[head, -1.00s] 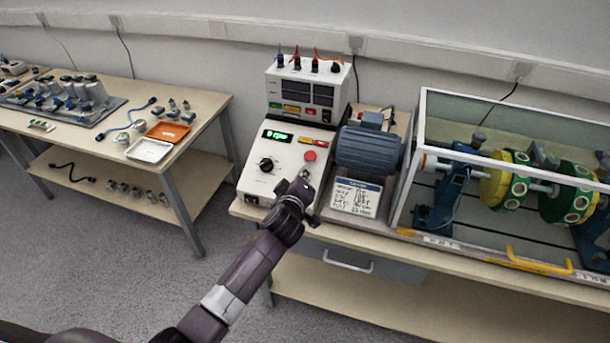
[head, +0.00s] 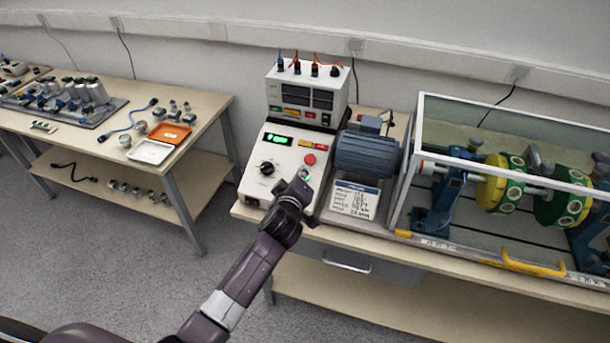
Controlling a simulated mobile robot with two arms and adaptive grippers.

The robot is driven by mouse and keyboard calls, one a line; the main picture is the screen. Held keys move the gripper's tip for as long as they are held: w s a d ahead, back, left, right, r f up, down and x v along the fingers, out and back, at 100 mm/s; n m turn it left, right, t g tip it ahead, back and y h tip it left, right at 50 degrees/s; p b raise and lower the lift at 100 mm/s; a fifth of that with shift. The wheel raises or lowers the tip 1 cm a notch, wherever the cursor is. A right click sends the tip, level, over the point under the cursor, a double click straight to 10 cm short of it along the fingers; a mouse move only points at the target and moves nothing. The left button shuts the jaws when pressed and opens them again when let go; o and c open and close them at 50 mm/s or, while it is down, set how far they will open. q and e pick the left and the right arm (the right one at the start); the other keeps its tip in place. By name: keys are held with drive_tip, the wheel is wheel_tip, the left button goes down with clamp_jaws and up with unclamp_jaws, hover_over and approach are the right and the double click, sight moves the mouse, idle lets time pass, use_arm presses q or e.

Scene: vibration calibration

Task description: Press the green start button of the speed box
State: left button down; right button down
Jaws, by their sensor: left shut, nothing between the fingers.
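The speed box (head: 252,185) is a white box with a sloped face on the bench. It has a lit green display (head: 278,139), a black knob (head: 267,168) and a red button (head: 310,159). A small green spot, the start button (head: 306,172), shows just below the red button, largely hidden by my left gripper. My left gripper (head: 302,180) is shut and empty, with its tip at the green button. I cannot tell whether it touches or presses it. My right gripper is not in view.
A meter box (head: 308,95) with plugged cables stands behind the speed box. A blue motor (head: 367,154) and a clear-walled enclosure (head: 411,165) with green and yellow discs (head: 500,188) are to the right. A side table (head: 214,108) with parts and trays stands at left.

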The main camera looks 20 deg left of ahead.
use_arm(q)
drive_tip(key=r, duration=0.1)
drive_tip(key=s+r+p, duration=0.1)
drive_tip(key=r+p, duration=0.1)
drive_tip(key=shift+s+r, duration=0.15)
drive_tip(key=shift+s, duration=0.15)
idle(0.6)
